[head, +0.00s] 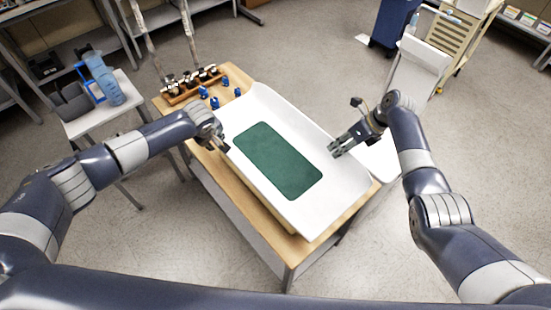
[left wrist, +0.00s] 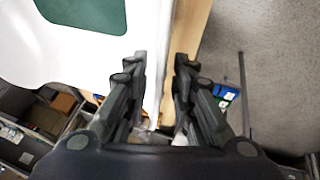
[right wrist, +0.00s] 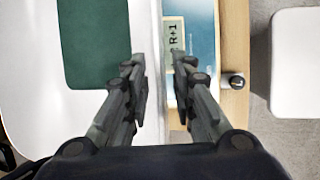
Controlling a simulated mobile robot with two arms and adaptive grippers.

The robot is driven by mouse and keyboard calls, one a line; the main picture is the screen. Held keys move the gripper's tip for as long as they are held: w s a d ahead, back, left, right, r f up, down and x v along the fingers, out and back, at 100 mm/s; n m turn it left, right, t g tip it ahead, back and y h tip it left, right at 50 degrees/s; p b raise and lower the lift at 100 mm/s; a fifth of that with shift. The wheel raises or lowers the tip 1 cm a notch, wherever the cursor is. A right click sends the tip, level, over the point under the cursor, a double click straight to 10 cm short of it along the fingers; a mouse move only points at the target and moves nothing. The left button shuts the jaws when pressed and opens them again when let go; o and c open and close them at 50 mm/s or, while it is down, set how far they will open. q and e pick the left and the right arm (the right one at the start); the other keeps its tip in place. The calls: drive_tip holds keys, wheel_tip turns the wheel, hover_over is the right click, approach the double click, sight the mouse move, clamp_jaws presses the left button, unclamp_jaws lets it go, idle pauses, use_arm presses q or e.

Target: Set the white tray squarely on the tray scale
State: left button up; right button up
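The white tray (head: 315,219) lies over the wooden table, with a dark green mat (head: 276,160) on its floor. My left gripper (head: 222,147) is at the tray's left long edge. In the left wrist view its open fingers (left wrist: 161,62) stand either side of the rim (left wrist: 157,75). My right gripper (head: 334,149) is at the right long edge. In the right wrist view its open fingers (right wrist: 157,63) also stand either side of the rim. A blue-and-white surface with an "R+1" label (right wrist: 173,35) shows beside the tray; I cannot tell whether it is the scale.
The wooden table (head: 285,246) holds a rack of metal parts (head: 190,85) and several blue pieces (head: 215,102) at its far end. A white side table (head: 100,118) with a blue bottle (head: 104,80) stands left. A white surface (right wrist: 298,62) stands right, across a gap.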

use_arm(q)
drive_tip(key=shift+d, duration=0.1)
use_arm(e)
drive_tip(key=shift+a, duration=0.1)
drive_tip(key=shift+r, duration=0.15)
use_arm(q)
drive_tip(key=v, duration=1.2)
use_arm(e)
drive_tip(key=v, duration=1.1)
drive_tip(key=shift+d+r, duration=0.25)
drive_tip(key=shift+r, duration=0.1)
